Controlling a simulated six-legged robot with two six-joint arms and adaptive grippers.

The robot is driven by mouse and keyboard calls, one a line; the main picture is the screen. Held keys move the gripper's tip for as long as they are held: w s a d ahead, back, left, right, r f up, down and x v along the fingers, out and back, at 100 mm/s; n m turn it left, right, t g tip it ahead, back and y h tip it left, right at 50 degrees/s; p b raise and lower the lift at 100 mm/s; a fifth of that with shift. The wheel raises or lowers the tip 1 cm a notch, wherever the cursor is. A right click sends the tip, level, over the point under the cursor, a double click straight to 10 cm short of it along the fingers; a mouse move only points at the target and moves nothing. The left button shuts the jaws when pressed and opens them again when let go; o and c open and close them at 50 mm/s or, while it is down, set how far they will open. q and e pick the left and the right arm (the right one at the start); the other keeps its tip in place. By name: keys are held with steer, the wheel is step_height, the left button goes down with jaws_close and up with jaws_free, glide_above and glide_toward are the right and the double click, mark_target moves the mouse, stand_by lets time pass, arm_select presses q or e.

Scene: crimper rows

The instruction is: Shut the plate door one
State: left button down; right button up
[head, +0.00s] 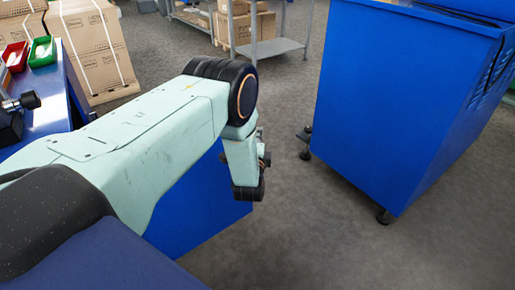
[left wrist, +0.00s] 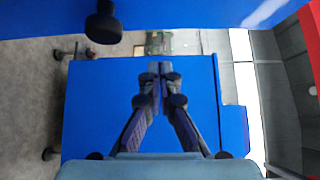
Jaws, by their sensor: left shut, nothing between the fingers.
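A flat blue panel (head: 205,205) shows below my left arm in the head view. It may be the plate door, but I cannot tell for sure. In the left wrist view a broad blue panel (left wrist: 95,110) lies behind the fingers, with a bare edge along its top. My left gripper (head: 264,159) is mostly hidden behind its own wrist, near the panel's right part. In the left wrist view the left gripper (left wrist: 158,70) is shut and empty, its fingertips near that top edge. I cannot tell if they touch the panel. My right gripper is not in view.
A large blue cabinet (head: 395,110) on black feet stands at the right. A blue worktop (head: 52,112) with red and green bins (head: 42,52) is at the left. Cardboard boxes (head: 95,45) and a grey shelf (head: 265,47) stand behind. Grey floor (head: 300,220) is free between.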

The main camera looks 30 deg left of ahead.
arm_select(q)
steer(key=a, duration=0.2)
steer(key=w+a, duration=0.1)
steer(key=shift+w+a+b, duration=0.1)
steer(key=shift+a+b, duration=0.2)
steer(key=shift+a, duration=0.05)
steer(key=shift+a+f, duration=0.15)
steer(key=shift+a, duration=0.05)
